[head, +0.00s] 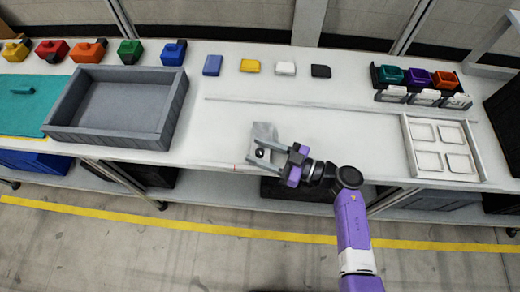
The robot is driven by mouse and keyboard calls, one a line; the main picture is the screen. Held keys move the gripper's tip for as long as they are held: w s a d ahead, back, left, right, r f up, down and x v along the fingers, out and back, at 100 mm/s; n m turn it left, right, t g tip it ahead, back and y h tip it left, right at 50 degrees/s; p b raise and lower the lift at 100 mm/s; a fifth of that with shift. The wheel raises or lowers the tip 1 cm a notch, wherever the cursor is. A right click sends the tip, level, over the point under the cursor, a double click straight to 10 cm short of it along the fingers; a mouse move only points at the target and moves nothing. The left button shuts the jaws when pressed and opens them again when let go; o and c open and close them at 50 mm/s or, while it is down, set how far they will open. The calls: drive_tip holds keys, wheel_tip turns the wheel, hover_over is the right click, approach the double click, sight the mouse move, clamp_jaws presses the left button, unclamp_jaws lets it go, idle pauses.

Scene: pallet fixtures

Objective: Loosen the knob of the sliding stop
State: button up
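The sliding stop (264,131) is a light grey block at the front edge of the white table, near the middle of the head view. A small dark round part that looks like its knob (260,153) shows on its near side. My gripper (264,156) reaches in from the right at the table's front edge, with its grey fingertips at the knob. The fingers partly cover the knob and the stop's lower part. At this size I cannot tell whether the fingers touch the knob or are closed on it.
A red mark (234,168) is on the table's front edge, left of the stop. A grey tray (160,130) stands left and a white pallet with square recesses (408,140) right. A thin strip (300,105) runs behind the stop. Coloured blocks line the back.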

drive_tip(key=b+v, duration=0.1)
drive_tip(key=v, duration=0.6)
drive_tip(key=shift+s+d, duration=0.15)
drive_tip(key=shift+d, duration=0.25)
